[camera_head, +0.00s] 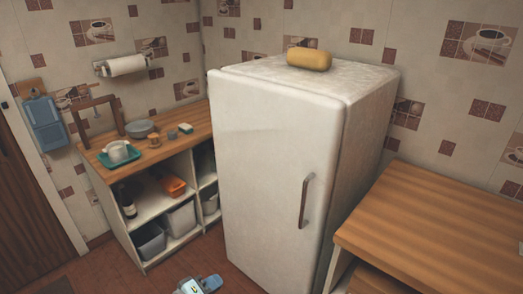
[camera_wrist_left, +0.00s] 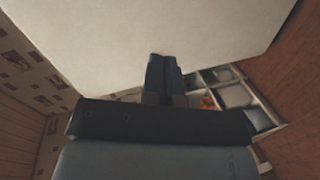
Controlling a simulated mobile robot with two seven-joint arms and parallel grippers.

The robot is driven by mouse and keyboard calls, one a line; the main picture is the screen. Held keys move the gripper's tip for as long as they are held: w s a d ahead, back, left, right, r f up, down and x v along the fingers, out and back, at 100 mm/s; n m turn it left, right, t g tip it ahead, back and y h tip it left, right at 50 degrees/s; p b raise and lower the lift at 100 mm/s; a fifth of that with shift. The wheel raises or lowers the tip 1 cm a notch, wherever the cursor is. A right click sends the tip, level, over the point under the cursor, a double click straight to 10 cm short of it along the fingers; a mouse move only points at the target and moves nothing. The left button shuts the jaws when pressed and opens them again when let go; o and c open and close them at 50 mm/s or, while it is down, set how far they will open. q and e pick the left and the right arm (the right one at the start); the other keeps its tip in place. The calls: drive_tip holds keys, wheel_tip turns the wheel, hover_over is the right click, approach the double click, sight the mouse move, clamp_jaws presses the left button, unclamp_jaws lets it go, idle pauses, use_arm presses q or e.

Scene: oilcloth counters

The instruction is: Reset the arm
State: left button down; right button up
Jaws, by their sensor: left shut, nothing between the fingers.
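My left gripper (camera_head: 210,283) shows at the bottom edge of the head view, low in front of the white fridge. In the left wrist view its two dark fingers (camera_wrist_left: 164,72) are together, with nothing between them. The fridge's pale surface fills the top of that view beyond the fingertips; I cannot tell the exact gap. My right gripper is in neither view.
The white fridge (camera_head: 268,150) stands in the middle, its door closed, with a yellow loaf-like item (camera_head: 309,59) on top. A shelf unit (camera_head: 150,215) with bins stands left. A wooden counter (camera_head: 440,225) stands right. Reddish floor (camera_head: 105,270) is open at front left.

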use_arm(q)
drive_tip(key=a+f+m+y, duration=0.2)
drive_tip(key=a+f, duration=0.1)
drive_tip(key=a, duration=0.9)
drive_tip(key=s+a+f+m+g+y, duration=0.1)
drive_tip(key=s+a+f+m+y, duration=0.2)
drive_tip(key=s, duration=0.5)
drive_tip(key=s+a+f+m, duration=0.1)
drive_tip(key=s+a+m, duration=0.2)
drive_tip(key=s+m, duration=0.35)
drive_tip(key=s+a+f+m+g+y, duration=0.1)
drive_tip(key=s+a+f+m+y, duration=0.15)
drive_tip(key=s, duration=0.55)
drive_tip(key=d+r+n+p, duration=0.1)
drive_tip(key=d+n, duration=0.1)
drive_tip(key=d, duration=0.4)
drive_tip(key=w+d+r+n+t, duration=0.1)
drive_tip(key=d+r+n, duration=0.1)
drive_tip(key=d, duration=0.5)
drive_tip(key=shift+d+n+t+h+p, duration=0.2)
drive_tip(key=shift+n+t+h+p, duration=0.15)
drive_tip(key=shift+h, duration=0.1)
drive_tip(key=shift+r, duration=0.1)
